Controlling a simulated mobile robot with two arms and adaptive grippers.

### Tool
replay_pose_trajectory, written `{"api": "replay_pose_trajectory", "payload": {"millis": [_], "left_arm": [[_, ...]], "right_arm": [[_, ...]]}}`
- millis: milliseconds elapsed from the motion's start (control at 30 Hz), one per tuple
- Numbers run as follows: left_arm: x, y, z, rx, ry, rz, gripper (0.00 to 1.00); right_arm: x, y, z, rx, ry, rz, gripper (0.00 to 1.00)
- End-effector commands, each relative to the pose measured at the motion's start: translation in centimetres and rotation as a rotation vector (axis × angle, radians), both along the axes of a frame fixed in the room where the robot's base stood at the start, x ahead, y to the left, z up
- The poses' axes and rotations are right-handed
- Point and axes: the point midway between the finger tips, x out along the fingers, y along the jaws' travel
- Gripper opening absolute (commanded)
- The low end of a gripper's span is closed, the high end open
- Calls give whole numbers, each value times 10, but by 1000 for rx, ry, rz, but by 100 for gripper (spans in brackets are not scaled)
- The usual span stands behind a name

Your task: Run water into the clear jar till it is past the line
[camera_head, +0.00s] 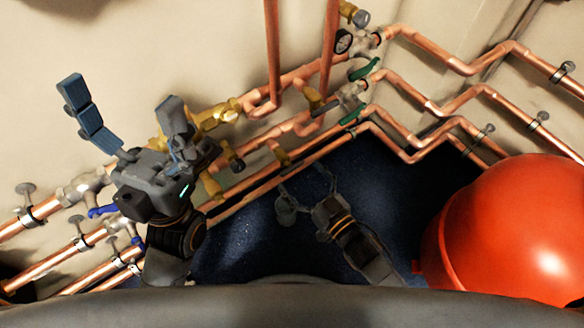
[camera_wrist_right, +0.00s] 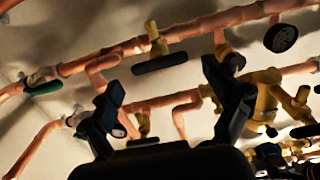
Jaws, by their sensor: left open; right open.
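I cannot make out a clear jar, a fill line or running water in either view. Copper pipes (camera_head: 440,55) with brass valves (camera_head: 215,115) run along the pale wall. My left gripper (camera_head: 120,95) is open and empty, with its fingers spread in front of the wall and lower-left pipes. My right gripper (camera_head: 305,190) is open and empty, low over the dark blue floor. In the right wrist view its two dark fingers (camera_wrist_right: 163,78) stand apart, with pipes and brass valves (camera_wrist_right: 268,95) beyond them. A green handle (camera_wrist_right: 43,88) shows at the left there.
A large red rounded tank (camera_head: 510,230) fills the lower right. A blue handle (camera_head: 101,211) is at lower left. The dark blue floor (camera_head: 390,180) looks clear between the pipes and tank.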

Motion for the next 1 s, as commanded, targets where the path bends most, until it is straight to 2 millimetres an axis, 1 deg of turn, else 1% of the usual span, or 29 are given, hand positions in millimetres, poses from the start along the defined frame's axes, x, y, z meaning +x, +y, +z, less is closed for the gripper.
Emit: {"api": "replay_pose_trajectory", "payload": {"millis": [33, 100, 233, 400, 600, 633, 667, 700, 767, 800, 900, 1000], "left_arm": [[0, 0, -6, 1, 2, 0, 95], [0, 0, -9, 1, 2, 1, 95], [0, 0, -12, 1, 3, 1, 95], [1, 0, -13, 1, 4, 1, 95], [1, 0, -12, 2, 5, 0, 95], [1, 0, -12, 2, 5, 0, 95], [1, 0, -13, 2, 5, 0, 95], [1, 0, -13, 2, 5, 0, 95], [1, 0, -13, 2, 5, 0, 95], [1, 0, -13, 2, 5, 0, 95], [1, 0, -13, 2, 5, 0, 95], [1, 0, -11, 2, 6, 0, 95]], "right_arm": [[9, 6, -1, 1, -3, 0, 89], [17, 12, -2, 1, -2, 0, 89], [27, 20, 0, 1, -2, 0, 89], [32, 23, 0, 1, 1, 0, 89], [32, 23, 0, 1, 1, 0, 89], [32, 23, 0, 1, 1, 0, 87], [32, 23, 0, 1, 1, 0, 81], [32, 23, 0, 1, 1, 0, 72], [32, 23, 0, 1, 1, 0, 60], [31, 23, 0, 1, 1, 0, 52], [31, 23, 0, 1, 1, 0, 34], [31, 23, 1, -5, -4, 0, 34]]}}
